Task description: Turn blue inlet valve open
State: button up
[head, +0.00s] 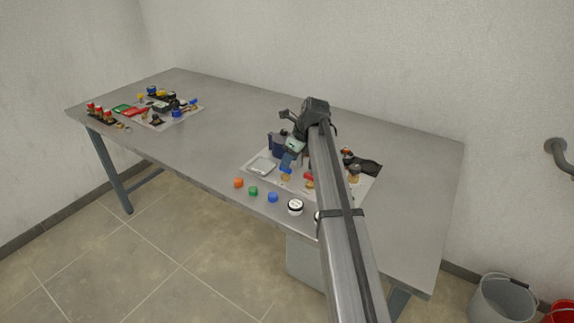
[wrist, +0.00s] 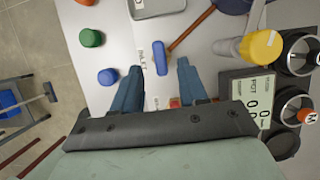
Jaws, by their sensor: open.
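A small bright blue handle (wrist: 134,72), apparently the blue inlet valve's, shows in the wrist view beside an "INLET" label on the pale board (wrist: 115,55). In the head view a blue part (head: 285,169) shows just below my gripper (head: 289,161), over the front of the board. My gripper also shows in the wrist view (wrist: 158,74), its two dark blue fingers apart with nothing held between them. The valve's body is mostly hidden.
Orange (head: 238,182), green (head: 253,191) and blue (head: 272,197) knobs and a white round piece (head: 295,206) line the table's front edge. A digital meter (wrist: 252,108) and dark round parts crowd the wrist view's right. Another board of parts (head: 190,112) lies far left; the table between is clear.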

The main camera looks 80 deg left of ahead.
aim_at(285, 173)
jog(key=shift+x, duration=1.85)
grip_shut()
